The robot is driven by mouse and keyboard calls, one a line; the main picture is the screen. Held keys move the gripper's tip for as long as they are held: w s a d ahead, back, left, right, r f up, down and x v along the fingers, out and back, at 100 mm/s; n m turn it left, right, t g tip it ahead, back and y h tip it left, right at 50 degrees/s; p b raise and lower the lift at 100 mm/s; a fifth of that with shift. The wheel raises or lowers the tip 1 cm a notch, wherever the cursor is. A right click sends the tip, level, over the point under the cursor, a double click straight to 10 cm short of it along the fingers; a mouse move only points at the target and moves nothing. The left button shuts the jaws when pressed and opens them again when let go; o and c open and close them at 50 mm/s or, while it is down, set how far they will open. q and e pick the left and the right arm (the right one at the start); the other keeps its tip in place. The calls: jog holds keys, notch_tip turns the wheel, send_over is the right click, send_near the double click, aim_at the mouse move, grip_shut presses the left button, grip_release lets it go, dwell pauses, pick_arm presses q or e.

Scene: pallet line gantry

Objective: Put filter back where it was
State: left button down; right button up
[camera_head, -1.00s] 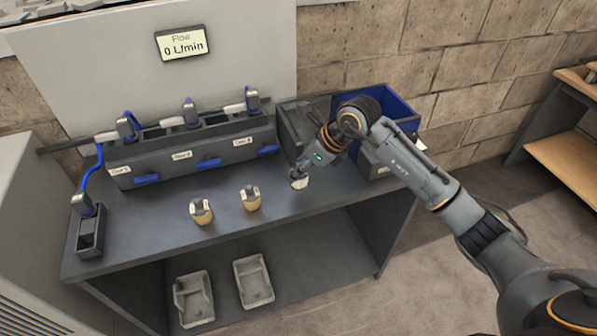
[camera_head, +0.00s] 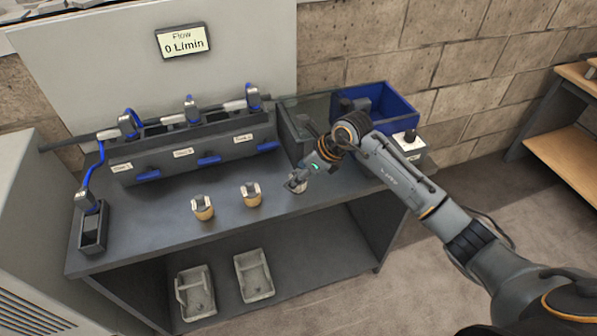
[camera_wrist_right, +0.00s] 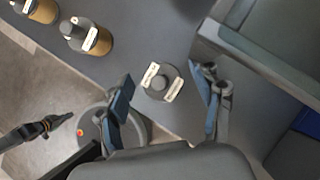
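A filter with a grey cap and white labels (camera_wrist_right: 160,82) stands upright on the bench at the right. In the right wrist view it lies between the two spread fingers of my right gripper (camera_wrist_right: 166,92), with gaps on both sides. In the head view my right gripper (camera_head: 303,176) is close over this filter (camera_head: 296,186) and partly hides it. Two tan filters with grey caps, one at left (camera_head: 203,209) and one in the middle (camera_head: 251,196), stand on the bench front. Behind them is a grey housing row (camera_head: 190,160) with blue handles and labels. My left gripper does not show in the head view.
The grey bench (camera_head: 150,225) has free room between the filters and housings. A blue bin (camera_head: 395,100) and a grey open box (camera_head: 290,128) stand at the back right. A black holder (camera_head: 93,235) stands at left. Two trays, one here (camera_head: 253,275), lie below. The display (camera_head: 182,41) reads 0 L/min.

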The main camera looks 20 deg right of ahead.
jog(key=shift+r, duration=0.15)
jog(key=shift+s+d+r, duration=0.1)
jog(key=shift+d+r, duration=0.1)
jog(key=b+v, duration=0.1)
jog(key=v, duration=1)
jog(key=shift+r, duration=0.2)
